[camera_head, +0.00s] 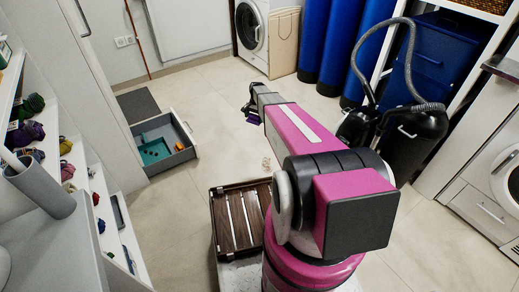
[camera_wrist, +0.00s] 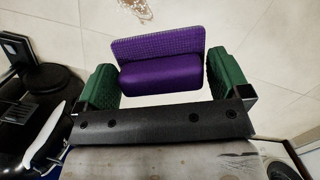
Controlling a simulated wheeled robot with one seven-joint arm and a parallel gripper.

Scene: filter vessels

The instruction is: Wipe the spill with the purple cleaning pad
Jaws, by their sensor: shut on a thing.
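The purple cleaning pad (camera_wrist: 160,72) is between the green-lined fingers of my gripper (camera_wrist: 162,80) in the wrist view. The gripper is shut on it, and the pad's flat textured face points outward. In the head view my gripper (camera_head: 251,113) is at the end of the outstretched arm, above the open floor; the pad is hard to make out there. The spill (camera_wrist: 137,9) is a pale brownish wet patch on the tiles at the top edge of the wrist view, apart from the pad. It also shows small in the head view (camera_head: 267,163).
An open drawer (camera_head: 163,145) with a green tray sticks out at left. A shelf (camera_head: 92,190) with colored items lines the left side. A black vacuum cleaner (camera_head: 408,140) stands at right, blue cylinders (camera_head: 345,45) behind. The tiled floor around the spill is clear.

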